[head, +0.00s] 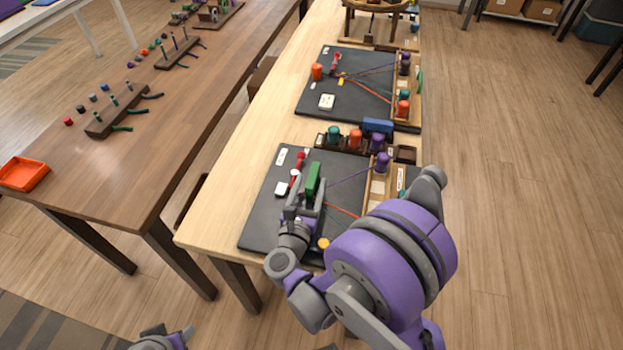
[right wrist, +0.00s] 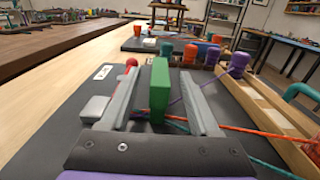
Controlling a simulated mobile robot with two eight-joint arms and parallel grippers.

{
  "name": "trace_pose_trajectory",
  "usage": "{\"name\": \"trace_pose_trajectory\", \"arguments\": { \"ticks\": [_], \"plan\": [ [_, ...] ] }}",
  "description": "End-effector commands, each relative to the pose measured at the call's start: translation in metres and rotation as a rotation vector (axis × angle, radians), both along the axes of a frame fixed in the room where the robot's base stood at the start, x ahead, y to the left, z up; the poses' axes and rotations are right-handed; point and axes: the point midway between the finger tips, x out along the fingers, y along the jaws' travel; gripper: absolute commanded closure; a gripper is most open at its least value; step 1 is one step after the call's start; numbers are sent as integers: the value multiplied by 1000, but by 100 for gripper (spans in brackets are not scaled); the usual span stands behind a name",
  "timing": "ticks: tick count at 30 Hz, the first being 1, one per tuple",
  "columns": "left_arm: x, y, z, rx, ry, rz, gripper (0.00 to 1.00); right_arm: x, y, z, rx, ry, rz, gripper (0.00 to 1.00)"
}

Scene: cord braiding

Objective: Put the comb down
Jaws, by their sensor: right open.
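The comb appears to be the green upright block (head: 313,180) over the near dark mat (head: 262,222). In the right wrist view the green comb (right wrist: 159,90) stands between the two fingers, with gaps on both sides. My right gripper (head: 304,197) is open around it; its fingers also show in the right wrist view (right wrist: 156,100). Whether the comb's lower end touches the mat is hidden. Red and teal cords (right wrist: 235,130) run beside it toward the wooden rack. A grey and purple part of my left arm (head: 163,339) shows at the bottom edge; its jaws are unclear.
A purple bobbin (head: 382,161) stands at the wooden rack right of the mat. A white block (head: 281,189) and a red-topped pin (head: 299,158) are left of the comb. Several bobbins and a blue block (head: 377,127) stand behind. Bare tabletop (head: 220,195) lies left.

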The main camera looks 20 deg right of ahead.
Motion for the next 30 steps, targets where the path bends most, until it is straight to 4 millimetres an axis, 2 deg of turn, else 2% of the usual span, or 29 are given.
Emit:
{"name": "trace_pose_trajectory", "arguments": {
  "ticks": [5, 15, 23, 26, 30],
  "plan": [
    [0, 0, 2, 0, -1, 0, 50, 11, -9, 1, -1, -1, -1, 38],
    [1, 0, 9, 0, -3, 0, 50, 46, -36, 4, 0, 0, -1, 38],
    [1, 0, 9, 0, -3, 0, 50, 48, -37, 4, 0, 0, 1, 38],
    [1, 0, 9, 0, -3, 0, 50, 48, -37, 4, 0, 0, 1, 52],
    [1, 0, 9, 0, -3, 0, 50, 48, -37, 4, 0, 0, 1, 77]
  ]
}}
